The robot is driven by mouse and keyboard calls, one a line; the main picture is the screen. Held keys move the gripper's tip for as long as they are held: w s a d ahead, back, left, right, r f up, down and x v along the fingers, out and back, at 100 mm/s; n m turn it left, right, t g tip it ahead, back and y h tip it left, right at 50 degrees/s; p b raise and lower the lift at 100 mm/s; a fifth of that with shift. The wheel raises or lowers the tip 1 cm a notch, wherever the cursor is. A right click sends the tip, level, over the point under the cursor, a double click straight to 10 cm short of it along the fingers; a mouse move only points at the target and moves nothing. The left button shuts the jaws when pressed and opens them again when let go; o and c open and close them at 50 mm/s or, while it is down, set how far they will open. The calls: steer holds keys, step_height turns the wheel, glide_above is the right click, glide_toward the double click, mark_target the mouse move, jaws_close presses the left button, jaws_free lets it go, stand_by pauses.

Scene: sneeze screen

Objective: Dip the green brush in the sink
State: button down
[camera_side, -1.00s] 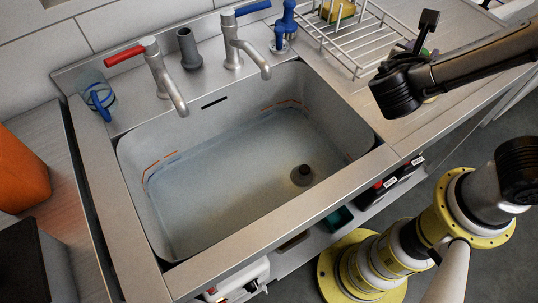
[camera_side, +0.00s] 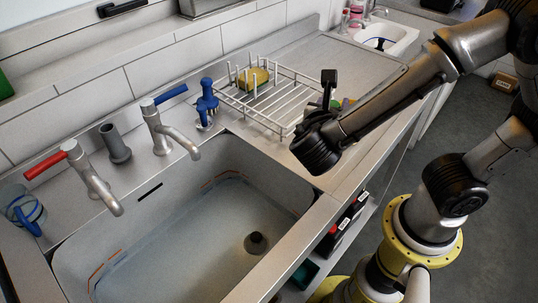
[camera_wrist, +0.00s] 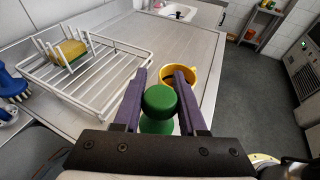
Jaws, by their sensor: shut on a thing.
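In the wrist view the green brush (camera_wrist: 158,101) stands between the two purple fingers of my gripper (camera_wrist: 161,82). Its rounded green top shows, and its lower end is hidden by the gripper. My gripper is shut on it. In the side view my black wrist hides most of the gripper and brush, over the counter right of the sink. The sink (camera_side: 190,245) is a grey basin at the lower left, holding shallow water with a dark round drain piece (camera_side: 256,243). My gripper is outside the basin, to its right.
A wire rack (camera_side: 262,103) with a yellow sponge (camera_side: 255,77) stands behind the sink's right side. A yellow mug (camera_wrist: 191,74) is just beyond the fingers. Red-handled (camera_side: 90,180) and blue-handled (camera_side: 170,125) taps and a blue brush (camera_side: 206,104) line the back edge.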

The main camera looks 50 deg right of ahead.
steer(key=shift+s+r, duration=0.1)
steer(key=shift+r, duration=0.15)
steer(key=w+a+r+m+g, duration=0.1)
steer(key=w+a+r, duration=0.25)
steer(key=a, duration=0.45)
steer(key=w+a+r, duration=0.3)
steer(key=w+a, duration=0.2)
steer(key=a, duration=0.2)
steer(key=w+a+f, duration=0.3)
steer(key=a+f, duration=0.1)
steer(key=a, duration=0.6)
steer(key=a+f, duration=0.3)
steer(key=f, duration=0.6)
steer(key=a+f+t, duration=0.1)
steer(key=a+f, duration=0.2)
steer(key=f, duration=0.7)
steer(key=shift+s+n, duration=0.15)
steer(key=shift+n, duration=0.25)
step_height(320, 180, down, 8)
stand_by(0.4)
steer(key=shift+f, duration=0.1)
